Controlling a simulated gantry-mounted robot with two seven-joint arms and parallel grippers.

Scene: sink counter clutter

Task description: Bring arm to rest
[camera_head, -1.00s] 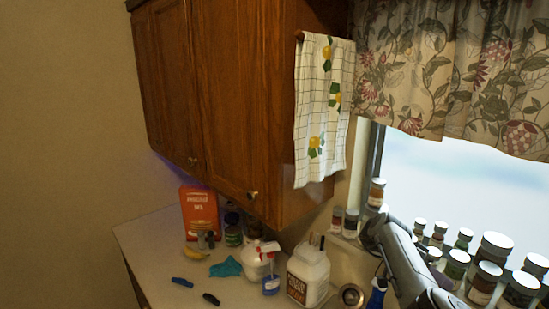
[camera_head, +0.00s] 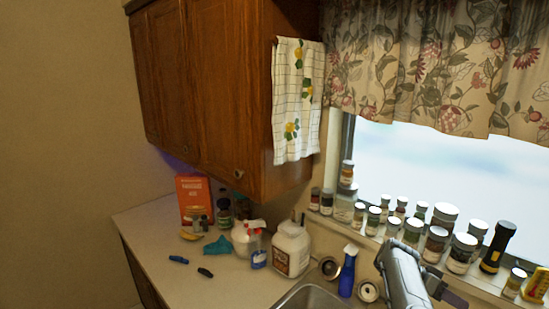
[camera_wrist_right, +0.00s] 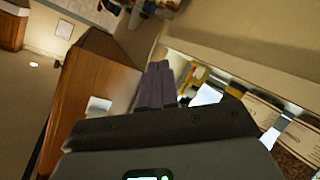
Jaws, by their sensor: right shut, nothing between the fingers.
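My right arm (camera_head: 402,278) comes up from the bottom edge in the head view, in front of the window sill and right of the sink. My right gripper (camera_head: 448,292) is at its right side, dark and partly hidden by the arm. In the right wrist view the dark fingers (camera_wrist_right: 158,84) lie together, shut and empty. The gripper holds nothing and appears apart from the jars on the sill. My left gripper is not in view.
A sink (camera_head: 312,297) lies at the bottom. A white jug (camera_head: 291,249) and an orange box (camera_head: 193,198) stand on the counter.

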